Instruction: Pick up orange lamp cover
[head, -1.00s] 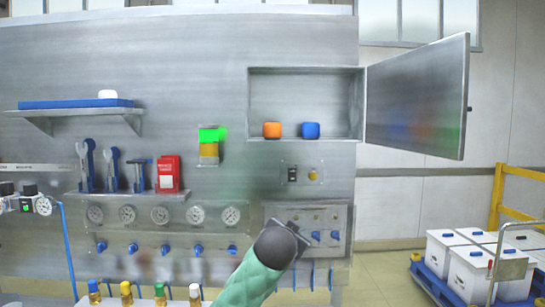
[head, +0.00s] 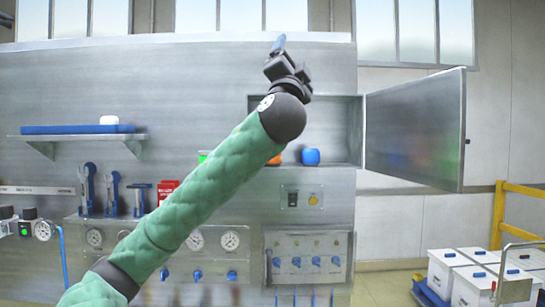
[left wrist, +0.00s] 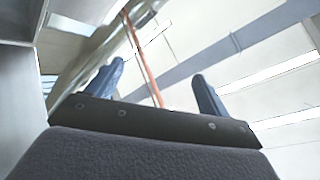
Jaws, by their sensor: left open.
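The orange lamp cover (head: 275,159) stands on the floor of the open wall cabinet (head: 335,163) in the head view, mostly hidden behind my left arm. A blue cover (head: 311,157) stands just to its right. My left gripper (head: 279,42) is raised above the cabinet's top edge, pointing up and away from the orange cover. In the left wrist view its two blue fingers (left wrist: 157,82) are spread with nothing between them; only windows, ceiling and wall show beyond. My right gripper is not in view.
The cabinet door (head: 415,125) stands open to the right. A shelf (head: 75,138) with a blue tray sits at left, above tools and a red box (head: 167,190). A control panel (head: 306,255) lies below the cabinet.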

